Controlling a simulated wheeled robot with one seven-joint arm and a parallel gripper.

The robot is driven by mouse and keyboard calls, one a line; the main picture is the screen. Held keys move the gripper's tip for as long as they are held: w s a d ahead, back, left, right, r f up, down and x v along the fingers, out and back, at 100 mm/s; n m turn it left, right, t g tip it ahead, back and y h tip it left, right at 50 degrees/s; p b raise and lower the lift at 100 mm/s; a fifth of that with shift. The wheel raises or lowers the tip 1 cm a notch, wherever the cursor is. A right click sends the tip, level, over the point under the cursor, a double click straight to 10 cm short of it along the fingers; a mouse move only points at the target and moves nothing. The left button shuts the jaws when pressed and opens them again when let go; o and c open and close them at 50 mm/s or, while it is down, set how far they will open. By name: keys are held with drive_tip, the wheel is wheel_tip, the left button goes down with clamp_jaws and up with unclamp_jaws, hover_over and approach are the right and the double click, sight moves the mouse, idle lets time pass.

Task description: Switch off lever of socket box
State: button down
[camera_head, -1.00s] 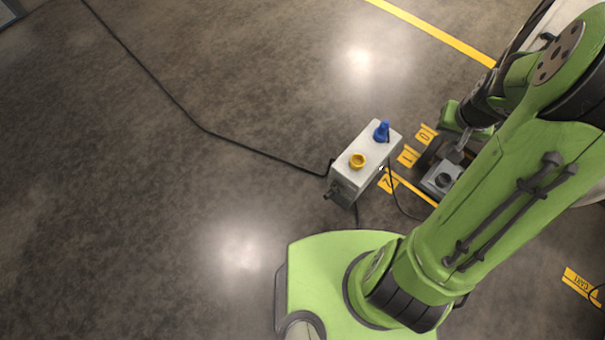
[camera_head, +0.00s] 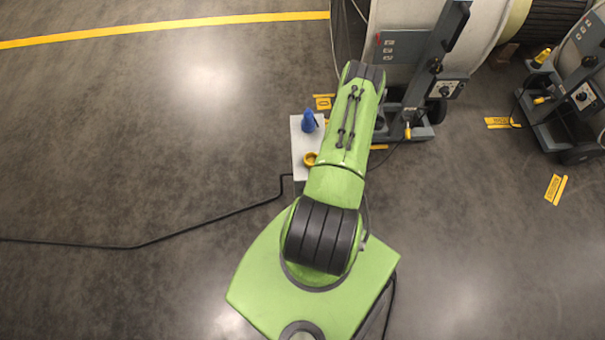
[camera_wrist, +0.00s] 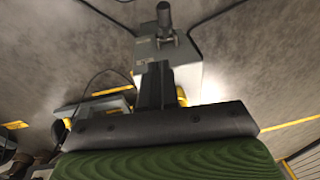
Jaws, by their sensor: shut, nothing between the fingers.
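The socket box (camera_head: 302,165) is a pale box on the floor in the head view, with a blue plug (camera_head: 309,122) and a yellow socket (camera_head: 310,159) on top. My arm covers its right side. In the wrist view the socket box (camera_wrist: 190,72) lies just past my gripper (camera_wrist: 154,68), whose fingers are shut and empty. A dark cylindrical handle, seemingly the lever (camera_wrist: 164,17), sticks out from the box's end, beyond the fingertips and apart from them in the picture. My gripper is hidden in the head view.
A black cable (camera_head: 200,222) runs across the floor to the box from the left. A rotor stand (camera_head: 415,75) with a large pale drum stands behind and right; another stand (camera_head: 575,95) is farther right. The floor at left is clear.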

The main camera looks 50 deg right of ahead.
drive_tip(key=f+b, duration=0.1)
drive_tip(key=f, duration=0.3)
drive_tip(key=a+f+b, duration=0.1)
drive_tip(key=f+b, duration=0.1)
drive_tip(key=f, duration=0.2)
drive_tip(key=w+a+f+b, duration=0.1)
drive_tip(key=f, duration=0.4)
drive_tip(key=shift+w+f+b, duration=0.1)
drive_tip(key=shift+b, duration=0.3)
